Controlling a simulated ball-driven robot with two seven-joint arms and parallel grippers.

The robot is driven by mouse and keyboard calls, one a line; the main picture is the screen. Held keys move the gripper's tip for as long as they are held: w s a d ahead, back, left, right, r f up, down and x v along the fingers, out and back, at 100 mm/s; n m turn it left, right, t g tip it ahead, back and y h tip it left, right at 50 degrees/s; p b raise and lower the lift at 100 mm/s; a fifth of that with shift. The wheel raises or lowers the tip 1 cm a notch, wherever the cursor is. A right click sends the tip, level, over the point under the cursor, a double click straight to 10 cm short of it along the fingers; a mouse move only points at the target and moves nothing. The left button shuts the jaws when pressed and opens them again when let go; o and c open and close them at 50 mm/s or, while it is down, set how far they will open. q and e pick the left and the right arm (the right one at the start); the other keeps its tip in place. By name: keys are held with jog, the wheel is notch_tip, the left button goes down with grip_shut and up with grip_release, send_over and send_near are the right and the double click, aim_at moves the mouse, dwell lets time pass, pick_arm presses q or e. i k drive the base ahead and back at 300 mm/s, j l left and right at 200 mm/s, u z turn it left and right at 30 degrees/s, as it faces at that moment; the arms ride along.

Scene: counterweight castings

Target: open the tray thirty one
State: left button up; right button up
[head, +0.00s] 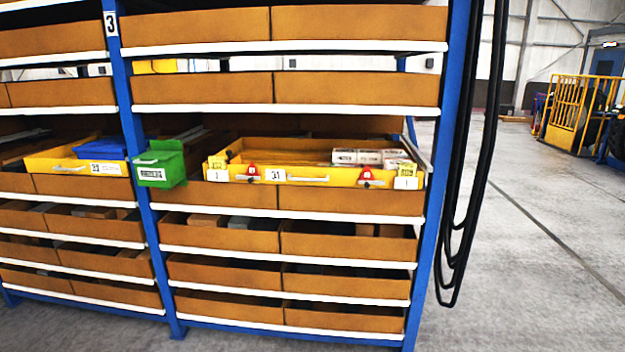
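Tray thirty one is a wide yellow tray (330,180) on the middle shelf of the right-hand bay in the head view, with a white "31" label (275,175) on its front. A pale handle (308,179) shows right of the label. Two red parts (252,171) (366,175) sit on the front, one toward each side. Several light boxes (370,156) stand in the tray's right part; its left part looks mostly bare. I cannot tell how far the tray stands out from the shelf. Neither of my grippers is in view.
A green bin (160,164) sits at the blue post left of the tray. A yellow tray (60,163) with a blue bin (108,149) stands further left. Brown-fronted shelves lie above and below.

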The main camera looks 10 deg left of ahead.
aim_at(277, 160)
jog(key=i+z, duration=0.1)
jog(key=i, duration=0.5)
jog(key=i+j+z, duration=0.15)
jog(key=i, duration=0.4)
